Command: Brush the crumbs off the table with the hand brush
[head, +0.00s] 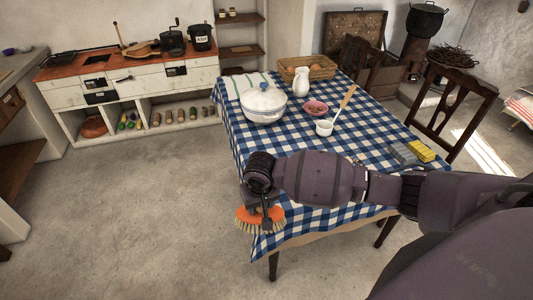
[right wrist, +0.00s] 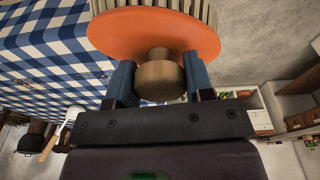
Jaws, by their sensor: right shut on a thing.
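The hand brush (head: 247,217) has an orange body and pale bristles. My right gripper (head: 265,207) is shut on it, at the near left corner of the table (head: 358,132), which has a blue and white checked cloth. In the right wrist view the blue fingers of the gripper (right wrist: 160,80) close on the brush's round wooden knob, below the orange body (right wrist: 150,32). The bristles point down in the head view. I cannot tell whether they touch the cloth or hang past its edge. My left gripper is out of view.
Chairs (head: 455,108) stand at the far right. Floor left of the table is clear.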

